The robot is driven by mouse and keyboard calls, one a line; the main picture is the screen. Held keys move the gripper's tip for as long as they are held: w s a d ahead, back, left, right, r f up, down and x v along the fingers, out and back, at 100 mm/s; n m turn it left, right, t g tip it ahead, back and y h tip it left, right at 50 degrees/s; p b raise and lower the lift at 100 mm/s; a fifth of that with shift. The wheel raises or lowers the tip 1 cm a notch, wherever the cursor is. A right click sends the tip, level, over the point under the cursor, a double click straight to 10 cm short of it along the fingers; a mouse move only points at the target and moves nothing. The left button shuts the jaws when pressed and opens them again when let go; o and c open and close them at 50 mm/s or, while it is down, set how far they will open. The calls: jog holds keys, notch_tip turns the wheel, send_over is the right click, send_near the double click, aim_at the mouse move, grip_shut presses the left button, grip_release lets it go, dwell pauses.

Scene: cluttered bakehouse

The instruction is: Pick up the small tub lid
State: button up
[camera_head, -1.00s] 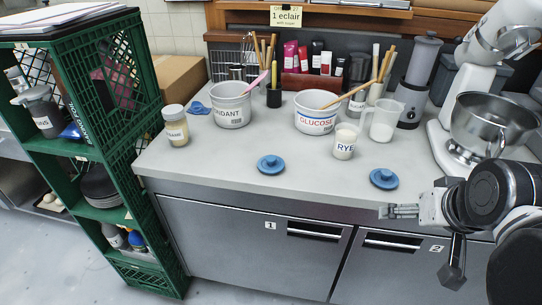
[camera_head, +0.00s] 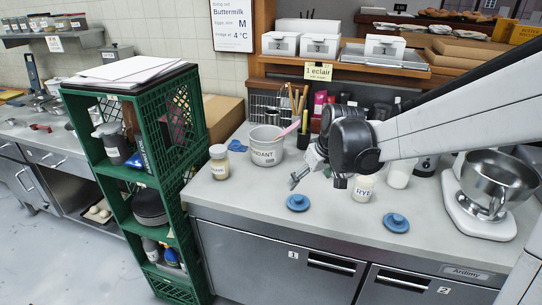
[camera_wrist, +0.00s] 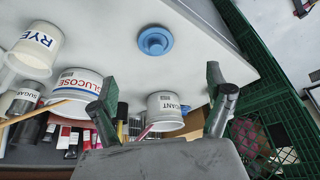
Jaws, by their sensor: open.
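Two blue round lids with knobs lie on the grey counter. The left lid (camera_head: 298,203) is near the front edge and the right lid (camera_head: 396,223) is in front of the jug. They look alike in size, so I cannot tell which is the small tub lid. My gripper (camera_head: 297,180) is open and empty above the counter, just behind the left lid in the picture. In the wrist view its fingers (camera_wrist: 165,98) are spread apart, and one blue lid (camera_wrist: 155,41) lies beyond them, not between them. The white tub marked FONDANT (camera_head: 265,148) stands behind, without a lid.
A RYE jar (camera_head: 363,189) stands between and behind the lids. A cream-coloured jar (camera_head: 219,162) and blue item (camera_head: 237,145) are at left. The GLUCOSE tub (camera_wrist: 78,86) shows in the wrist view. A mixer bowl (camera_head: 488,183) is at right, a green crate shelf (camera_head: 172,115) at left.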

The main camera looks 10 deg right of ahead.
jog(key=w, duration=0.2)
send_near(299, 197)
jog(key=x, duration=0.5)
jog(key=shift+a, duration=0.3)
jog(key=shift+p+x, duration=0.3)
jog(key=shift+x, duration=1.65)
jog(key=shift+w+d+f, duration=0.15)
jog(key=shift+w+f, duration=0.15)
jog(key=shift+f, duration=0.35)
jog(key=shift+c, duration=0.5)
jog(key=c, duration=0.7)
